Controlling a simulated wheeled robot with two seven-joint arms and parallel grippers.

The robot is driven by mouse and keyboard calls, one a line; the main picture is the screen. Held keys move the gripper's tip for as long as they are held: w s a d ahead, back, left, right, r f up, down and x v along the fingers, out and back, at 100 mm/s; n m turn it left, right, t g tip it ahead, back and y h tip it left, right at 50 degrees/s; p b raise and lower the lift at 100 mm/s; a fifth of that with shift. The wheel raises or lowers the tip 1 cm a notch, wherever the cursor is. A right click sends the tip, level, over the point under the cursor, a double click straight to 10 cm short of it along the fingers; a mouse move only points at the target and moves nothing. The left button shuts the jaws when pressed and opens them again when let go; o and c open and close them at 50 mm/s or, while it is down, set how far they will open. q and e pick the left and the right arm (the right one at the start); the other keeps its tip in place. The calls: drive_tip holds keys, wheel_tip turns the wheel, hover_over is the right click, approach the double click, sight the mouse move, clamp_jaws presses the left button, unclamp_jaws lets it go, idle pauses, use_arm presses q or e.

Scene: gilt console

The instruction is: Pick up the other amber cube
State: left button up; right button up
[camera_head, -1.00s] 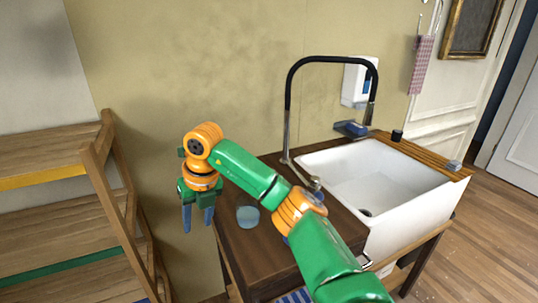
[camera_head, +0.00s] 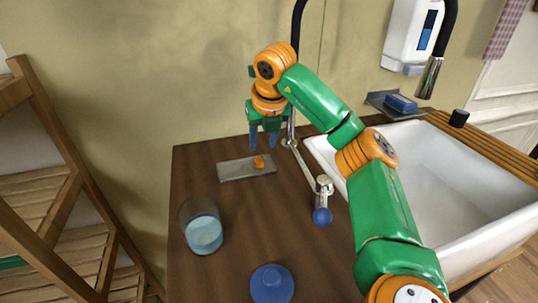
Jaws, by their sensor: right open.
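A small amber cube (camera_head: 259,162) sits on a flat grey tray (camera_head: 236,171) near the back of the dark wooden counter. My right gripper (camera_head: 264,143) points down with its blue-grey fingers apart and empty. In the picture its fingertips are just above the cube; the exact height over it cannot be told. Only one amber cube is visible. My left gripper is not in view.
A glass with pale blue contents (camera_head: 203,232) stands on the counter (camera_head: 240,235) at left, and a blue round object (camera_head: 271,284) at the front. Wooden shelves (camera_head: 60,215) stand at left.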

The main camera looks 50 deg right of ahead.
sight(259, 159)
drive_tip(key=x, duration=0.3)
drive_tip(key=p+x, duration=0.1)
drive_tip(key=x, duration=0.3)
drive_tip(key=shift+a, duration=0.2)
clamp_jaws()
